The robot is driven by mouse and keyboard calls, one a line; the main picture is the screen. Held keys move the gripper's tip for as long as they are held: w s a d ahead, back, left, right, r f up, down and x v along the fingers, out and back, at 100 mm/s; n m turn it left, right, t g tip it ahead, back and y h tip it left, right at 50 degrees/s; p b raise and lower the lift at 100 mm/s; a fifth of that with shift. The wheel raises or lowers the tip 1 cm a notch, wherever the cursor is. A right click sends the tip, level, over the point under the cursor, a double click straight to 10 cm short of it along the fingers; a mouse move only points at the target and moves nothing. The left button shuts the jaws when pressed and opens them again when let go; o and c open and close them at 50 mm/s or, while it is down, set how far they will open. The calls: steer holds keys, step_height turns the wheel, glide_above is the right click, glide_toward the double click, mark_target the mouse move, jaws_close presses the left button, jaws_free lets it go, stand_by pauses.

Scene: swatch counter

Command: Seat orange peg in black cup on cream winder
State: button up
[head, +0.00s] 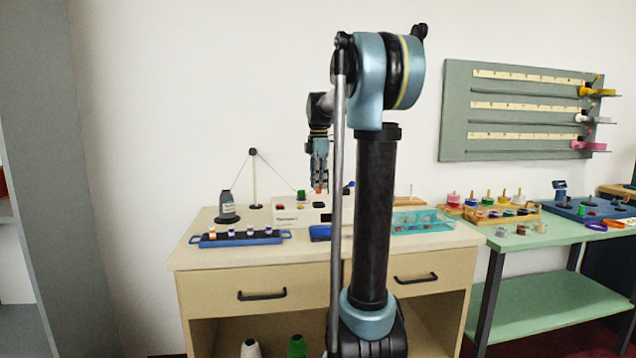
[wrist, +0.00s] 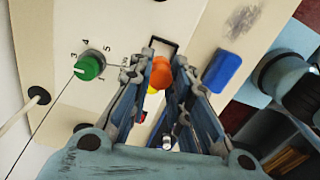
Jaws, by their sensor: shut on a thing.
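The cream winder (head: 288,213) stands on the counter, with a green knob (wrist: 90,66) and a numbered dial on its top. My gripper (head: 320,186) points down above the winder, its fingers close together. In the wrist view, the orange peg (wrist: 161,70) shows between the fingertips, held by them. A small bit of yellow shows just below it in that view. In the head view, an orange-red tip shows under the fingers, and its gap to the winder is hard to judge. I cannot make out the black cup clearly; the fingers may hide it.
A blue knob (wrist: 222,72) and a black wire bracket (wrist: 164,43) rise close to my fingers. A thread runs from the grey spool (head: 228,205) over a thin post to the winder. A blue rack (head: 268,240) of small spools and a teal tray (head: 424,220) flank it.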

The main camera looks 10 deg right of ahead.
mark_target(319, 193)
steer(key=shift+f, duration=2.2)
steer(key=shift+f, duration=0.1)
steer(key=o, duration=0.9)
steer(key=shift+c, duration=0.2)
step_height(319, 193, up, 12)
steer(key=shift+f, duration=0.1)
